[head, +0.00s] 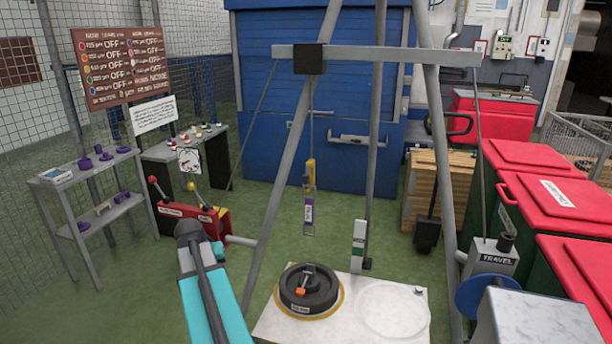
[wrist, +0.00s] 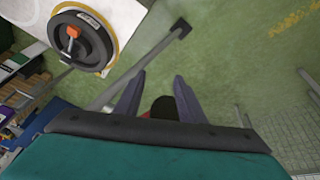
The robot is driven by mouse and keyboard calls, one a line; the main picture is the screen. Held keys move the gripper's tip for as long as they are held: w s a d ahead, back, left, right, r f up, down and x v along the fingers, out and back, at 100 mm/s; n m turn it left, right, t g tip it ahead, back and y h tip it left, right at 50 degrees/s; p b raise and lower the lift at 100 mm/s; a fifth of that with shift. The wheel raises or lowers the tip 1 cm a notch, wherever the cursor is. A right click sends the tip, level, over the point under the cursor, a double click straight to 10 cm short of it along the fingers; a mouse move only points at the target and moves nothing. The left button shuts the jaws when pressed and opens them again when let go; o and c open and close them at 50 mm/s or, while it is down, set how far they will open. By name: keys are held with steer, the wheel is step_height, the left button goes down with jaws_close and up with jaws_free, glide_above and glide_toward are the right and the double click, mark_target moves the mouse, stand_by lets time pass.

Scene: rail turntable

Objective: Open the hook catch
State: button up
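The hanging hook assembly (head: 309,190) has a yellow upper part, a purple label and a pale loop at its bottom. It hangs from the cross beam in the head view, above and apart from the dark round weight. No separate catch can be made out on it. A red control box (head: 195,220) carries one red-knobbed and one yellow-knobbed lever; its small labels are unreadable. My gripper (wrist: 158,98) shows in the wrist view with its two fingers apart. A dark rounded thing with some red beside it shows between them; contact cannot be told. The fingers are not distinguishable in the head view.
The dark weight (head: 309,291) with an orange fitting sits on a white plate (head: 345,322). Grey frame legs (head: 285,165) slope near my arm. A shelf (head: 85,180) stands left, a TRAVEL box (head: 492,261) and red-lidded bins (head: 565,190) right. Green floor is open behind.

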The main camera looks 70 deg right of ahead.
steer(key=s+d+r+m+h+p, duration=0.1)
steer(key=s+d+r, duration=0.2)
steer(key=d+r, duration=0.3)
steer(key=s+d+r+m+h, duration=0.1)
steer(key=s+d+r, duration=0.25)
steer(key=r, duration=0.35)
steer(key=s+d+r+m+h+p, duration=0.1)
steer(key=s+d+r+m, duration=0.1)
steer(key=s+d+r, duration=0.35)
steer(key=m+g+h, duration=0.1)
steer(key=m+h, duration=0.1)
glide_toward(305, 176)
steer(key=v, duration=0.4)
steer(key=shift+s+d+f+p, duration=0.1)
steer(key=shift+s+d+p, duration=0.05)
steer(key=shift+d+p, duration=0.2)
steer(key=shift+f, duration=0.1)
steer(key=shift+p+x, duration=1.45)
steer(key=shift+x, duration=5.35)
steer(key=shift+c, duration=0.2)
